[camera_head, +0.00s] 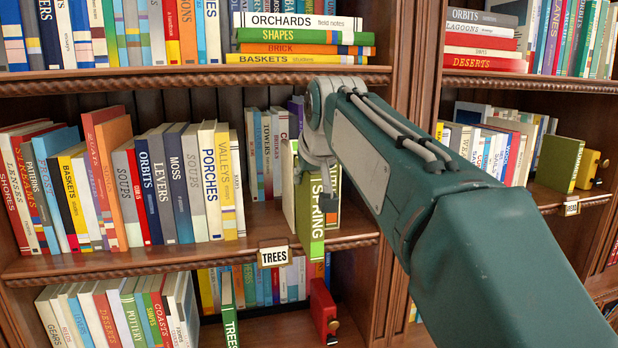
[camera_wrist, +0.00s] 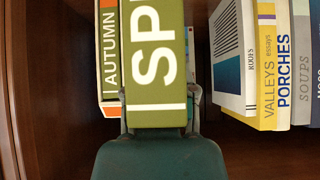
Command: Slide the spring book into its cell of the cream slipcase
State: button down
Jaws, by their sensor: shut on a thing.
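My gripper (camera_head: 316,165) is shut on the green spring book (camera_head: 312,218), holding it upright near the shelf's front edge with its white-lettered spine facing out. In the wrist view the spring book (camera_wrist: 157,60) stands between my gripper's fingers (camera_wrist: 158,112). A cream panel, apparently the slipcase (camera_head: 288,190), shows just left of the spring book in the head view. The book and my gripper hide most of the slipcase. I cannot tell how far the book is inside its cell.
A TREES label (camera_head: 274,256) hangs on the shelf edge (camera_head: 200,262). A wooden upright (camera_head: 372,190) stands to the right. The shelf above holds stacked books (camera_head: 300,38).

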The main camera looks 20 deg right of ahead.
jog(key=shift+w, duration=2.3)
jog(key=shift+c, duration=1.6)
grip_release()
jog(key=v, duration=1.1)
jog(key=shift+s+r, duration=0.25)
jog(key=shift+s, duration=0.05)
